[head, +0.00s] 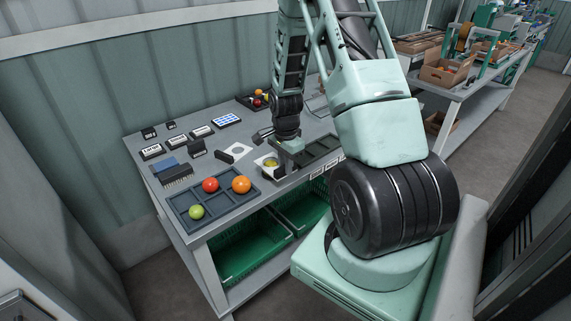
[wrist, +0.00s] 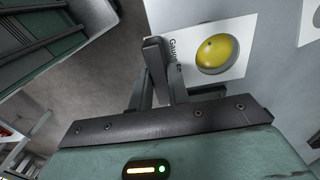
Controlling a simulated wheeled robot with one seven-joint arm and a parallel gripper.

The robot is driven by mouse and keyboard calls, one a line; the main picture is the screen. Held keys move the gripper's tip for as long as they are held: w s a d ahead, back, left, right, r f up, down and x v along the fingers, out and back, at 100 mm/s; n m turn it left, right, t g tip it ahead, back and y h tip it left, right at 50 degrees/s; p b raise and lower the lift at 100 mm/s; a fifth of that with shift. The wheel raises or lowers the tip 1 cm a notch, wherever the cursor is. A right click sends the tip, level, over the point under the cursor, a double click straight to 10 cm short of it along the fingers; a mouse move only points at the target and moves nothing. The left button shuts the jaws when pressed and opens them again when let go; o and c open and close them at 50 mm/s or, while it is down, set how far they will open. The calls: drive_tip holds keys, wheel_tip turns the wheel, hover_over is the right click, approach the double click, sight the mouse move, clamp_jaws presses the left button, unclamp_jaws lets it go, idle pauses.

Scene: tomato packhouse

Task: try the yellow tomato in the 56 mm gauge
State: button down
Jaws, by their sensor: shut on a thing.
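The yellow tomato (wrist: 217,53) sits in the round hole of a white gauge plate (wrist: 238,22). The plate's printed label reads "Gauge", and its number is not clear behind my finger. My gripper (wrist: 158,52) is shut on the plate's edge, beside the tomato and apart from it. In the head view the tomato (head: 271,162) shows as a small yellow patch in the plate (head: 260,161), with my gripper (head: 284,152) just right of it. I cannot tell whether the plate touches the table.
A second white gauge (head: 235,152) lies to the left. A dark tray (head: 215,212) at the front left holds green, red and orange tomatoes. An empty dark compartment tray (head: 318,152) is right of my gripper. Small labelled blocks stand at the back, and green crates (head: 245,252) are below.

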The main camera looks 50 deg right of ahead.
drive_tip(key=shift+f+b, duration=0.4)
drive_tip(key=shift+f, duration=0.3)
drive_tip(key=shift+r, duration=0.1)
idle(1.0)
drive_tip(key=shift+r+p, duration=2.8)
drive_tip(key=shift+r, duration=0.55)
drive_tip(key=shift+s, duration=0.1)
